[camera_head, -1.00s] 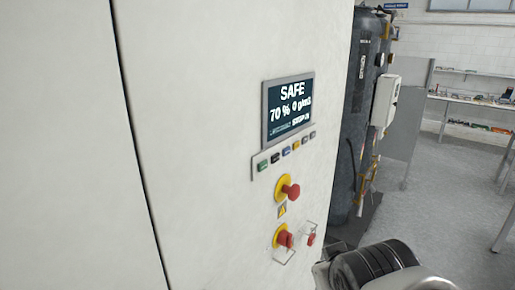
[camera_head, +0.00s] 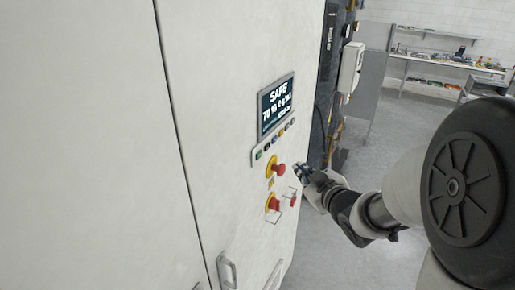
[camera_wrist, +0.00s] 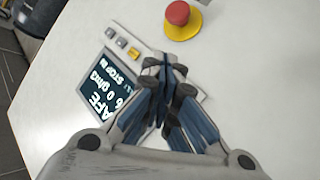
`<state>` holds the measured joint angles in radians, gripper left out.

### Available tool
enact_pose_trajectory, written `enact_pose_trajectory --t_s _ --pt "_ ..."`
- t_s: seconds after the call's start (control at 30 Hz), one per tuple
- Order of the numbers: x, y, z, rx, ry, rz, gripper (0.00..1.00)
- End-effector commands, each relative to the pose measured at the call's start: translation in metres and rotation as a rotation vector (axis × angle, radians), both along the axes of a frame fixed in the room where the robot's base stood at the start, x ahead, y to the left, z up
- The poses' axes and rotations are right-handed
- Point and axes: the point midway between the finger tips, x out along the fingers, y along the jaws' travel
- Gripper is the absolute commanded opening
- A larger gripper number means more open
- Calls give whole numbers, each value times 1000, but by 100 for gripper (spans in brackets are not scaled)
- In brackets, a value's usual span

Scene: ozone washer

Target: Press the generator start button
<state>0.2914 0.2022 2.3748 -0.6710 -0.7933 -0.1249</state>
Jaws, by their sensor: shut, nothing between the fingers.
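The white cabinet's button strip (camera_head: 256,161) sits under a screen (camera_head: 276,105) reading "SAFE". It holds a row of small coloured buttons, the green one (camera_head: 258,155) at the left end. Their labels are too small to read, so I cannot tell which starts the generator. My gripper (camera_head: 301,170) is shut and empty, to the right of the upper red mushroom button (camera_head: 279,169). In the wrist view the closed fingers (camera_wrist: 172,66) overlap the strip and hide part of its row. A yellow button (camera_wrist: 133,53) and two others show beside them. I cannot tell contact.
The upper red mushroom button on its yellow base (camera_wrist: 180,14) is close to the fingers. Below it in the head view are another red mushroom button (camera_head: 273,203) and a red switch (camera_head: 292,201). Cabinet handles (camera_head: 228,270) stick out lower down. Open floor (camera_head: 385,150) lies right.

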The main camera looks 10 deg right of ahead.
Motion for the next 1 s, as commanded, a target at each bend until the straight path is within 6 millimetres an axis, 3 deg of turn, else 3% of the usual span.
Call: enact_pose_trajectory --t_s 0.37,0.8,1.0 --pt "5 6 -1 -2 0 1 0" --pt "39 54 -1 -1 -1 2 0" --pt "49 67 -2 0 0 -1 0"
